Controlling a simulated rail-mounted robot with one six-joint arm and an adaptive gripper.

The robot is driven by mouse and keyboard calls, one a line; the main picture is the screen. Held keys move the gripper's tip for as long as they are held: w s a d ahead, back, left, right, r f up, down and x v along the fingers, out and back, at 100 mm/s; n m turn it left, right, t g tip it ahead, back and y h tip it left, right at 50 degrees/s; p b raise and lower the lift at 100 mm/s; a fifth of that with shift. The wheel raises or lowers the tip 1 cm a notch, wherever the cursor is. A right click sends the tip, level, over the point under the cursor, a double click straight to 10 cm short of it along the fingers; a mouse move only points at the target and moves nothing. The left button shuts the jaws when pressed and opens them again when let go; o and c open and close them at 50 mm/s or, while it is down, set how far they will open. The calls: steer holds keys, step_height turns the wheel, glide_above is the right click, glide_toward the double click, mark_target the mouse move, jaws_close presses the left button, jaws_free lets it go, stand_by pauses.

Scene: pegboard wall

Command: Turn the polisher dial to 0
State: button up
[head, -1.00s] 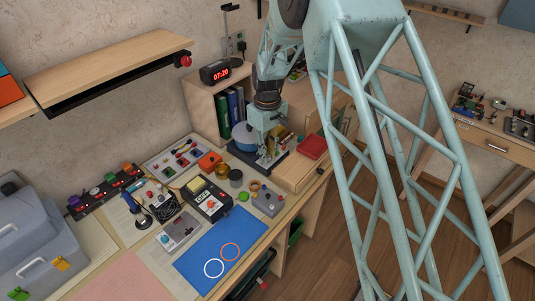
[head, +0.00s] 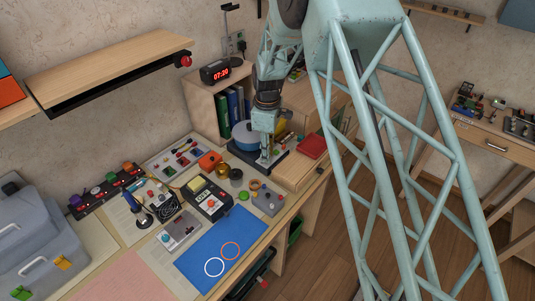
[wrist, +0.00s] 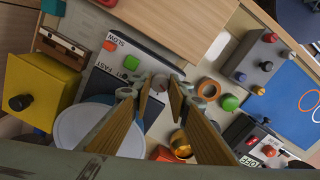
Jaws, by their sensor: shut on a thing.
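The polisher (head: 245,137) stands on the bench in front of the shelf, with a blue rim and a dark base. In the wrist view its pale round disc (wrist: 78,122) lies at lower left. Its panel (wrist: 122,54) carries SLOW and FAST lettering, an orange button and a green button. My gripper (head: 268,163) is over the panel's near side. In the wrist view my gripper (wrist: 163,86) points down with its fingertips close together, shut on the polisher dial. The fingers hide most of the dial, and I cannot read its setting.
A yellow box with a black knob (wrist: 42,90) stands left of the polisher in the wrist view. A grey control box (wrist: 255,60), an orange ring (wrist: 208,88) and a brass cup (wrist: 180,142) are to the right. A red box (head: 312,146) lies on the wooden drawer unit.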

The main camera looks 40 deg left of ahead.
stand_by(0.3)
steer(key=o, duration=0.8)
steer(key=shift+o, duration=0.2)
steer(key=shift+r, duration=0.1)
step_height(320, 180, up, 12)
stand_by(0.6)
